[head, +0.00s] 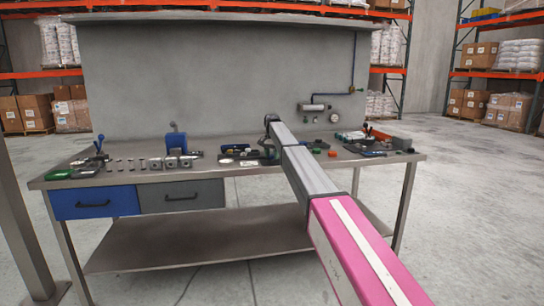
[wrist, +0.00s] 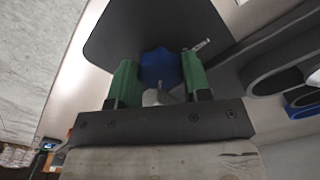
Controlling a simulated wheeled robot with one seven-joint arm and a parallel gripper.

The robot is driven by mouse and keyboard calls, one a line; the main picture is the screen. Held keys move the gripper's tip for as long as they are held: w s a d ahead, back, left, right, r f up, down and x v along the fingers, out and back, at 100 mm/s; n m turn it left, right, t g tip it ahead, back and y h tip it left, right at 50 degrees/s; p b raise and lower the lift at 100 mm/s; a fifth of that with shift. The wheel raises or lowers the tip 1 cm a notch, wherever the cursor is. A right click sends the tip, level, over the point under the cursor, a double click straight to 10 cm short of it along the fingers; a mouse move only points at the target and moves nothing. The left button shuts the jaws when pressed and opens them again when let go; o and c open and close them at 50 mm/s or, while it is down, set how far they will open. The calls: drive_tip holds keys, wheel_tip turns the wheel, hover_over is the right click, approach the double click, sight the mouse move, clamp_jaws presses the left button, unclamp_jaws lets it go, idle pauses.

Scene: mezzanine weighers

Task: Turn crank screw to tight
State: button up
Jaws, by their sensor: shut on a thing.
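In the wrist view, a blue lobed knob (wrist: 158,66), which looks like the crank screw's head, sits between the green fingers of my gripper (wrist: 159,74). The fingers are shut on it, one on each side. A grey shaft or pin (wrist: 152,97) shows just below the knob. A dark flat plate (wrist: 120,32) lies behind the knob. In the head view, my arm reaches to the middle of the workbench (head: 235,176). The knob and the fingertips cannot be made out there, so the screw's tightness cannot be told.
Small parts and a blue fixture (head: 176,140) stand on the bench's left half. Tools and a black tray (head: 372,150) lie to the right. A grey back panel (head: 220,80) rises behind, with a gauge and pipe at right. Blue (head: 95,203) and grey (head: 180,196) drawers are shut.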

sight(272, 155)
drive_tip(key=shift+m, duration=1.1)
drive_tip(key=o, duration=0.9)
drive_tip(key=shift+r, duration=0.1)
wheel_tip(272, 155, up, 11)
drive_tip(key=shift+f, duration=0.2)
